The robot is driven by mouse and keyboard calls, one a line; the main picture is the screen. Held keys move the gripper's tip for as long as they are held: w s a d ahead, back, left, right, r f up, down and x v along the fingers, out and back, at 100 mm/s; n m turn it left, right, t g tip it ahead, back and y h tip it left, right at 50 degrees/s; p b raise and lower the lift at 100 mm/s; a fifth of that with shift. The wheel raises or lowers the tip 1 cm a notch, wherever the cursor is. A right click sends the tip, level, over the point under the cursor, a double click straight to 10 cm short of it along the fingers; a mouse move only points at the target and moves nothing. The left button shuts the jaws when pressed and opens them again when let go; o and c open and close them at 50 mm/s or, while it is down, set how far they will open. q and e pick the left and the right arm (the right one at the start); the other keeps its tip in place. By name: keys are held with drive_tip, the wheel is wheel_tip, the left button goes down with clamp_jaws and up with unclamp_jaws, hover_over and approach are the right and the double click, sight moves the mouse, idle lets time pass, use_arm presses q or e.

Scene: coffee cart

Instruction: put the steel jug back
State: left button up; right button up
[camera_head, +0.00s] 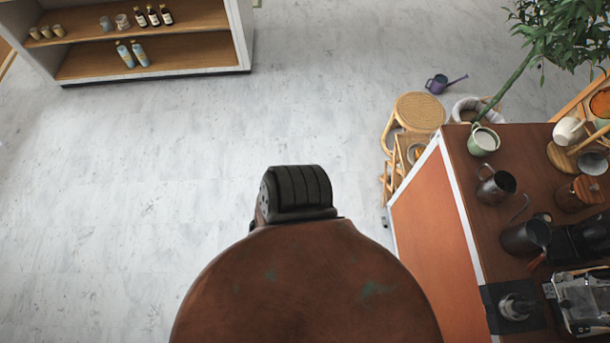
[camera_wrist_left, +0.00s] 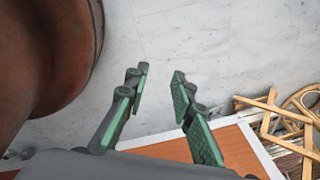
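A dark steel jug (camera_head: 496,187) with a handle stands upright on the brown counter (camera_head: 462,155) at the right of the head view. It stands between a white-green cup and a dark gooseneck kettle. My left gripper (camera_wrist_left: 158,76) shows in the left wrist view, with its two green-padded fingers apart and nothing between them. Bare floor lies beyond its fingertips, and an orange-brown panel with a white edge lies below them. Neither gripper shows in the head view, and my right gripper is out of sight. The jug is not seen in the left wrist view.
The cup (camera_head: 483,141), kettle (camera_head: 525,238), wooden grinder (camera_head: 580,193) and a chrome machine (camera_head: 582,302) crowd the counter. A rattan stool (camera_head: 419,112) and plant (camera_head: 560,35) stand behind it. A shelf (camera_head: 150,50) stands far left. The floor between is clear.

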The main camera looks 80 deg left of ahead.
use_arm(q)
drive_tip(key=s+f+n+g, duration=0.1)
drive_tip(key=s+f+n, duration=0.2)
drive_tip(key=s, duration=0.8)
drive_tip(key=shift+s+d+f+n+g+h, duration=0.15)
drive_tip(key=shift+s+d+n+g+h, duration=0.15)
drive_tip(key=shift+n, duration=0.7)
drive_tip(key=shift+w, duration=0.1)
